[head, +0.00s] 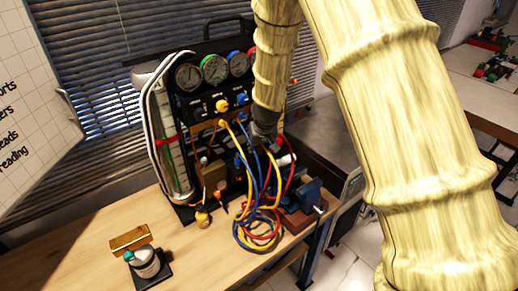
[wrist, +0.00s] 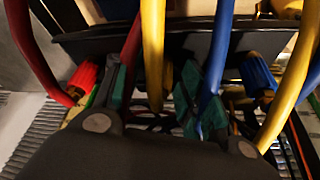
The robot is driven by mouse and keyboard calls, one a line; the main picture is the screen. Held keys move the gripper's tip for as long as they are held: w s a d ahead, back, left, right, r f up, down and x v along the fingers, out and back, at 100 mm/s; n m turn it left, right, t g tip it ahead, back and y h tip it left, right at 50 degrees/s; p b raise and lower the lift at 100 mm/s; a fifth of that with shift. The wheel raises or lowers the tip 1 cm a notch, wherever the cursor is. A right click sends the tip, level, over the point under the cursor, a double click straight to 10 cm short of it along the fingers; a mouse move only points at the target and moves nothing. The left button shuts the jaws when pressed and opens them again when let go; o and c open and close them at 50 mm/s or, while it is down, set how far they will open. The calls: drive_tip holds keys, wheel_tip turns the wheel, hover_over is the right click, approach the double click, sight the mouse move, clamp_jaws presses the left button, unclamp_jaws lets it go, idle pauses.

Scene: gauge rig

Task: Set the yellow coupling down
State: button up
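My gripper (head: 263,132) is in front of the gauge rig (head: 212,88), partly hidden by my arm and hoses. In the wrist view, its two green-padded fingers (wrist: 157,85) stand apart. A yellow hose (wrist: 153,45) runs down between them, with visible gaps on both sides. A small yellowish part shows behind this hose, but I cannot tell whether it is the yellow coupling. A red coupling (wrist: 82,78) is left of the fingers and a blue coupling (wrist: 258,74) is right of them. In the head view, the yellow hose (head: 239,150) loops down from the rig.
Red, blue and yellow hoses lie coiled on the wooden bench (head: 190,262) below my gripper. A blue vise (head: 303,196) stands right of the coil. Bare bench lies between jar and coil.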

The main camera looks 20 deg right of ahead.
drive_tip(key=shift+r, duration=0.2)
drive_tip(key=b+v, duration=0.3)
drive_tip(key=v, duration=0.9)
idle(0.6)
